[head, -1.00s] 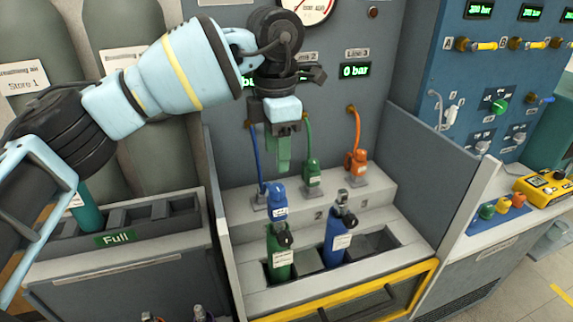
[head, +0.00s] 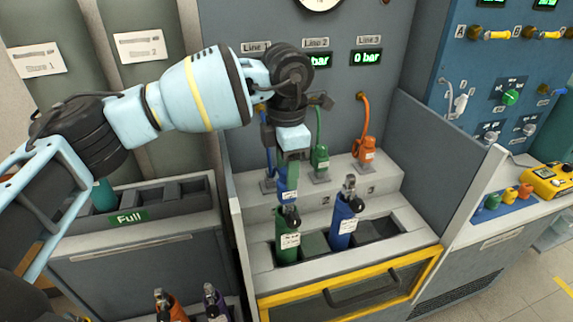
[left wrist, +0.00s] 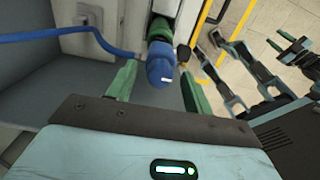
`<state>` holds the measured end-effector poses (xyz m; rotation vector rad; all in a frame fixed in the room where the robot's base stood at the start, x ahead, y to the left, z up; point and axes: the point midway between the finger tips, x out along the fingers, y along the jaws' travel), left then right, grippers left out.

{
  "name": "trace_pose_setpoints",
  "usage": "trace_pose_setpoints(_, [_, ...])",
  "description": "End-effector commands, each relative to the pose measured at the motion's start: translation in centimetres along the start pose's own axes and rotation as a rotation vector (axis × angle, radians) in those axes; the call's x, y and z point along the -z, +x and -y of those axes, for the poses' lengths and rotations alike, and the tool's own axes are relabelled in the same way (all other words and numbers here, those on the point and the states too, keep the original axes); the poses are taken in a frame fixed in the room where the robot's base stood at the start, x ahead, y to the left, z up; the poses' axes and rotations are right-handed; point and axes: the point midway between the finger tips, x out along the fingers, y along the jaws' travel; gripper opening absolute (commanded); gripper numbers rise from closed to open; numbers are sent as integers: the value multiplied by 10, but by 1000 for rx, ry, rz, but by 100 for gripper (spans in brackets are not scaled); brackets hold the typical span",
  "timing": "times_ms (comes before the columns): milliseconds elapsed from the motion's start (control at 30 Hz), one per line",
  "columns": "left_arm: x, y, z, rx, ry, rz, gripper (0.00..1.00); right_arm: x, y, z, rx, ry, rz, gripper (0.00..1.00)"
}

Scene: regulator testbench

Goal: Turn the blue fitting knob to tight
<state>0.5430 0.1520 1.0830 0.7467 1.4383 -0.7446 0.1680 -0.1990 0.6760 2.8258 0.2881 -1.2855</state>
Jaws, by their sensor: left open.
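My left gripper (head: 289,168) hangs over the blue fitting knob (head: 288,186), with its fingers pointing down. The knob stands just above the neck of the green cylinder (head: 288,245). In the left wrist view the blue fitting knob (left wrist: 160,68) lies between the two green fingers of my left gripper (left wrist: 158,88), with a gap on each side. The gripper is open and holds nothing. A blue hose (left wrist: 62,37) runs to the fitting from the left. In the head view the gripper partly hides the knob.
A blue cylinder (head: 343,222) stands right of the green one. Green (head: 320,156) and orange (head: 366,150) fittings are behind. A grey side wall (head: 440,155) and a yellow-edged front door (head: 352,288) bound the bay. A pressure readout (head: 366,58) is on the back panel.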

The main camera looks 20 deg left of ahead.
Motion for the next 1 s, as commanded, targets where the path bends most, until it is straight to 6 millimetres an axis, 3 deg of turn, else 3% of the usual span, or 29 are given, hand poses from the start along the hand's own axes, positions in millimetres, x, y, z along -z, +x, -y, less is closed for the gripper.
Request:
trace_pose_setpoints(233, [0, 1, 0, 0, 0, 0, 50, 0, 0, 0, 0, 0, -1, 36])
trace_pose_setpoints(567, [0, 0, 0, 1, 0, 0, 7, 0, 0, 0, 0, -1, -1, 36])
trace_pose_setpoints(1000, [0, 1, 0, 1, 99, 0, 6, -1, 0, -2, 0, -9, 1, 36])
